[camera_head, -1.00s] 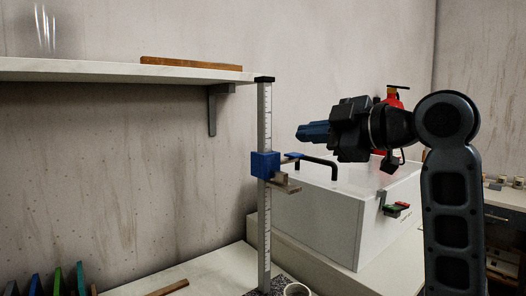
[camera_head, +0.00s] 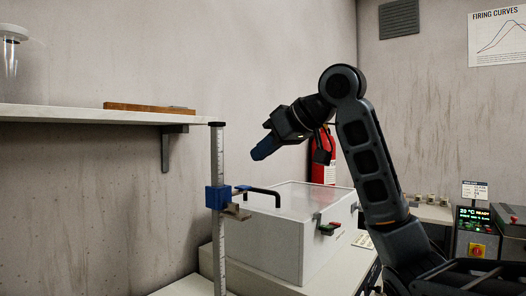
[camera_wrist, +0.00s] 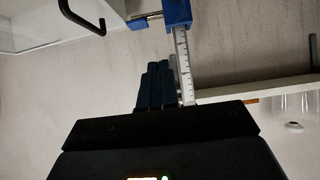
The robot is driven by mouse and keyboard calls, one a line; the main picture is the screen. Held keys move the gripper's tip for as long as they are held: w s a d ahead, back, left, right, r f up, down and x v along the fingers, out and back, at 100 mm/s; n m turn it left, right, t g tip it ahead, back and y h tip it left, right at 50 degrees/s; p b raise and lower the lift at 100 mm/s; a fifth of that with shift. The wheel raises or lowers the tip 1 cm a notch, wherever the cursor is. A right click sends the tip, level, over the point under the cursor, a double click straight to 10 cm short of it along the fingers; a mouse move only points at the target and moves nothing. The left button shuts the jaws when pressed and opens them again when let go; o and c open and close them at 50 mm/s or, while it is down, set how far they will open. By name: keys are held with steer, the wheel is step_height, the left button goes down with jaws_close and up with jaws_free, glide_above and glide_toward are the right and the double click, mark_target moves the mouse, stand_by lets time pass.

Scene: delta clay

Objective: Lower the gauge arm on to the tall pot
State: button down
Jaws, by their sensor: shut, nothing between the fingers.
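The gauge is an upright ruled post (camera_head: 218,158) with a black cap. A blue slider (camera_head: 217,197) sits partway up it, with the gauge arm (camera_head: 237,212), a short pale brown piece, sticking out to the right. My gripper (camera_head: 257,154) is shut and empty, above and right of the slider, its blue fingers slanting down to the left. In the wrist view, the shut fingers (camera_wrist: 157,70) show beside the ruled post (camera_wrist: 184,62), with the blue slider (camera_wrist: 177,12) beyond their tips. They appear apart from the slider. The tall pot is not in view now.
A white box (camera_head: 265,240) with a black handle (camera_head: 268,191) stands right of the post. A shelf (camera_head: 90,116) with a wooden strip (camera_head: 150,107) is at left. A red extinguisher (camera_head: 325,160) hangs behind my arm. A control panel (camera_head: 474,225) is at right.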

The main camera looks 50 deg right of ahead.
steer(key=w+f, duration=0.6)
steer(key=f, duration=0.1)
steer(key=shift+f+p, duration=0.25)
steer(key=shift+p, duration=0.05)
steer(key=shift+w+a, duration=0.1)
step_height(320, 180, down, 19)
steer(key=b, duration=0.7)
steer(key=shift+b, duration=0.3)
steer(key=shift+r, duration=0.15)
